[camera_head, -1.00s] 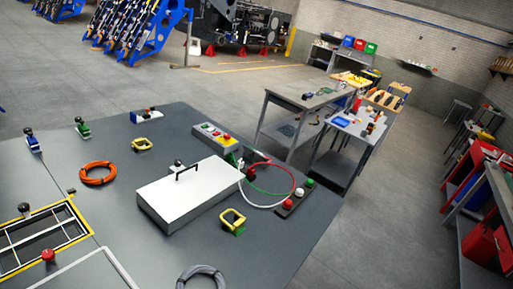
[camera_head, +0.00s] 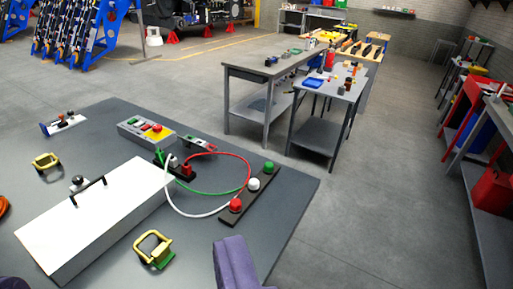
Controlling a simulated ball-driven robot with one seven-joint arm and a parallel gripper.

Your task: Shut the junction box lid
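A white box with a flat top (camera_head: 95,215) lies on the grey table at the lower left, with a black bar handle (camera_head: 82,193) on its top. It looks like the junction box. Its top looks flat, and I cannot tell whether the lid is fully shut. The rest of the gripper is out of frame.
A yellow-green clamp (camera_head: 153,248) stands just right of the box. Behind it, red, green and white wires (camera_head: 215,192) run to a dark strip with coloured buttons (camera_head: 254,190). A control panel (camera_head: 147,132) and another yellow clamp (camera_head: 47,161) stand farther back.

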